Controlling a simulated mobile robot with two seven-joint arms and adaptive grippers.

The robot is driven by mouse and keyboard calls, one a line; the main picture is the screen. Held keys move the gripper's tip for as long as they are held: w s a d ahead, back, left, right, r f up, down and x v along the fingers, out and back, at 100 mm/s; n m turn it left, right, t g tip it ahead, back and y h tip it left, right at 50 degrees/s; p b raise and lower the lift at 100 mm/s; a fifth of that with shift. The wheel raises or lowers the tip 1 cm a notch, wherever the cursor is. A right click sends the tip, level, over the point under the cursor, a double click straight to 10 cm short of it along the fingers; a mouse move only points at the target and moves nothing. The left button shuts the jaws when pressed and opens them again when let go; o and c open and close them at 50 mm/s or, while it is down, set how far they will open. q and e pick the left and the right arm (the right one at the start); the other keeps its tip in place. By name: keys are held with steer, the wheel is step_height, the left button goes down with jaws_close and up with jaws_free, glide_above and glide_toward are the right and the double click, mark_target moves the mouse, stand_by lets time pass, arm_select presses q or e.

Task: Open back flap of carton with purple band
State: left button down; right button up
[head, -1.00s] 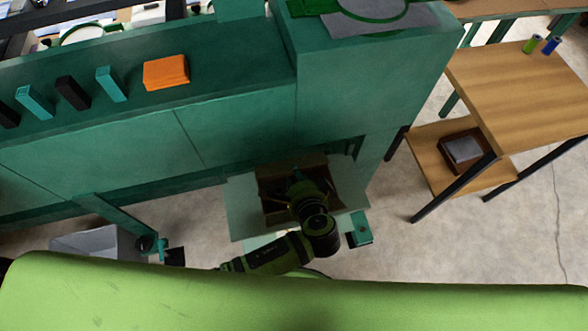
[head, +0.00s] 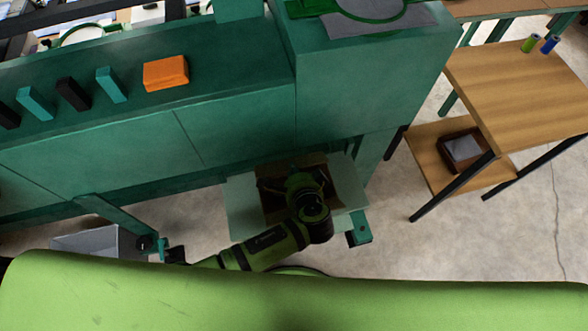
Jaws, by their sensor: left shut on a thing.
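No purple band can be made out. My left gripper (head: 306,176) reaches over the carton from the front and is shut at its far side, on what appears to be the back flap. My wrist hides the fingertips and much of the inside. My right gripper is not in view.
The green bench (head: 150,150) rises directly behind the carton, with an orange block (head: 166,73) on its ledge. A grey bin (head: 88,243) stands at the left. A wooden shelf table (head: 520,90) stands at the right, with open floor between.

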mark_target(292, 160)
arm_select(q)
steer(key=r+g+p, duration=0.1)
steer(key=p, duration=0.2)
steer(key=w+r+g+h+p, duration=0.1)
steer(key=p, duration=0.1)
steer(key=w+g+p, duration=0.1)
steer(key=g+p, duration=0.1)
steer(key=p, duration=0.1)
steer(key=shift+a+r+p, duration=0.3)
steer(key=shift+r+p, duration=0.05)
steer(key=shift+r, duration=0.05)
steer(key=shift+w+a+g+h+p, duration=0.15)
steer(key=shift+w+g+h+p, duration=0.3)
steer(key=shift+g+p, duration=0.4)
steer(key=shift+w+a+g+p, duration=0.1)
steer(key=shift+w+g+p, duration=0.1)
steer(key=shift+g+p, duration=0.15)
steer(key=c, duration=1.4)
jaws_free()
steer(key=shift+o, duration=0.2)
